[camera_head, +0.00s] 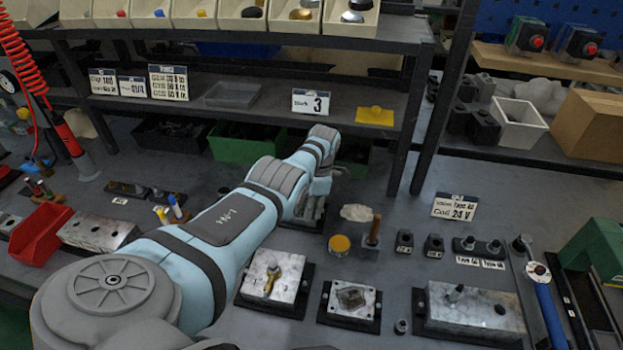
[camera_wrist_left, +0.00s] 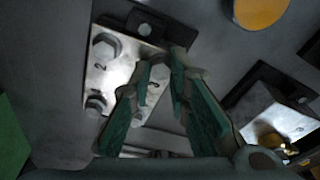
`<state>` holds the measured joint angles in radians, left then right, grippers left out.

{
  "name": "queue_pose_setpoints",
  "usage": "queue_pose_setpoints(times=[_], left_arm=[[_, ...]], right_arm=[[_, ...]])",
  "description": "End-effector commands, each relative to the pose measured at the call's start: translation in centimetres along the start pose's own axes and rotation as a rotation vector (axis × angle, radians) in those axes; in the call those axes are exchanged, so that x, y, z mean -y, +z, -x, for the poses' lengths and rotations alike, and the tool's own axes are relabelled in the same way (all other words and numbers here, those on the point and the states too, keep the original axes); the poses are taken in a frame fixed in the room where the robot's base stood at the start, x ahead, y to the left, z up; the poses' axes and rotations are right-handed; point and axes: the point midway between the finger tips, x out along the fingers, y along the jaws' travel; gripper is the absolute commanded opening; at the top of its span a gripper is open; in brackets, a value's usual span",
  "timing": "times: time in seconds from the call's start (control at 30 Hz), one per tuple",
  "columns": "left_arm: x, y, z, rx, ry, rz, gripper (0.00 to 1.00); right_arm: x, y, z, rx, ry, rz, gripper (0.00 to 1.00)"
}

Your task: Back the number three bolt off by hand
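In the left wrist view, a pale metal valve block (camera_wrist_left: 121,72) sits on a dark base, with hex bolts on its face. The bolt by the number 2 (camera_wrist_left: 107,46) stands clear of my gripper. The number three bolt (camera_wrist_left: 158,69) is between the green fingertips of my left gripper (camera_wrist_left: 159,66), its head filling the narrow gap. The fingers look shut on it. In the head view my left arm reaches over the bench and hides most of this block; the left gripper (camera_head: 316,188) shows only partly. My right gripper is not in view.
A card reading 3 (camera_head: 311,102) and a yellow plate (camera_head: 375,116) are on the shelf above. A yellow round container (camera_head: 339,244), a wooden-handled tool (camera_head: 374,230) and other blocks (camera_head: 350,301) stand nearby. Shelf uprights and a green bin (camera_head: 235,146) are close behind.

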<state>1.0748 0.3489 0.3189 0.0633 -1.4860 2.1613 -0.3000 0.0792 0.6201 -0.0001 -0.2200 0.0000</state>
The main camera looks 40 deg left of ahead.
Motion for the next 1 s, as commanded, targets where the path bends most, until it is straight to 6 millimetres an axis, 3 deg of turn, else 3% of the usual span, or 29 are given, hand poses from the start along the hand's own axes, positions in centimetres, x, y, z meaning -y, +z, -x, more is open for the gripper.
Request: queue_pose_setpoints(times=[0.1, 0.13, 0.2, 0.67, 0.83, 0.9, 0.93, 1.0], left_arm=[[0.07, 0.01, -0.02, -0.001, -0.002, 0.0, 0.0], [0.07, 0.01, -0.02, -0.001, -0.002, 0.0, 0.21], [0.07, 0.01, -0.03, -0.001, -0.002, 0.0, 0.28], [0.0, 0.0, -0.03, 0.0, -0.002, 0.0, 0.28], [0.0, 0.0, -0.02, 0.0, -0.002, 0.0, 0.01], [0.0, -0.01, -0.02, 0.0, -0.002, 0.0, 0.0], [0.0, -0.01, -0.02, 0.0, -0.002, 0.0, 0.18], [0.0, -0.01, -0.03, -0.001, -0.002, 0.0, 0.29]], right_arm=[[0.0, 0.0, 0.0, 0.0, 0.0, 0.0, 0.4], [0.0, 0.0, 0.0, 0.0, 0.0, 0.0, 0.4], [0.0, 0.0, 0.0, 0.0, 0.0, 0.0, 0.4], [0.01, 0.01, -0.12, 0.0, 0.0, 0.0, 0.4], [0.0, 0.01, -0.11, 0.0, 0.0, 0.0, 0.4], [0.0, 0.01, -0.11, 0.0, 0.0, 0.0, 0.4], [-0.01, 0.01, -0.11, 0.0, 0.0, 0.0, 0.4], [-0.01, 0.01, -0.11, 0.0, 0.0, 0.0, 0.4]])
